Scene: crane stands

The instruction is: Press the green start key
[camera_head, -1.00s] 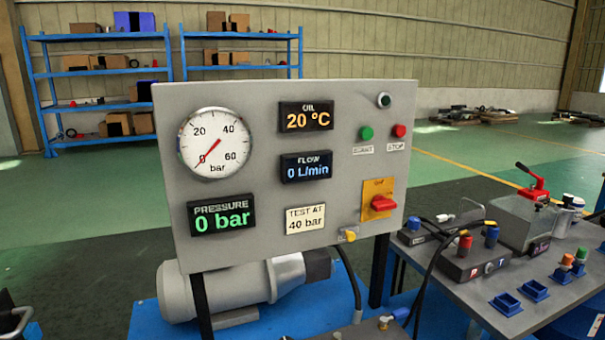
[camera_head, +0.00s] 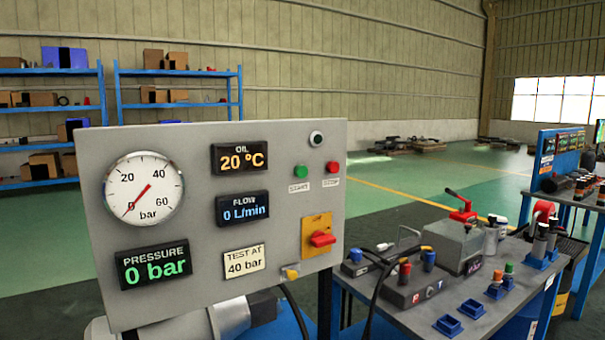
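The green start key (camera_head: 300,171) is a small round button on the upper right of the grey control panel (camera_head: 205,205), above a label reading START. The red stop key (camera_head: 332,168) sits just to its right. A dark round lamp or button (camera_head: 316,138) is above them. The panel reads 0 bar, 20 °C and 0 L/min, and the gauge (camera_head: 144,189) needle points at 0. A red rotary switch (camera_head: 320,239) on a yellow-orange plate is lower right. Neither of my grippers shows in the head view now.
Blue shelves (camera_head: 110,100) with boxes are behind left. Another bench (camera_head: 562,190) is far right. Open green floor lies behind the panel.

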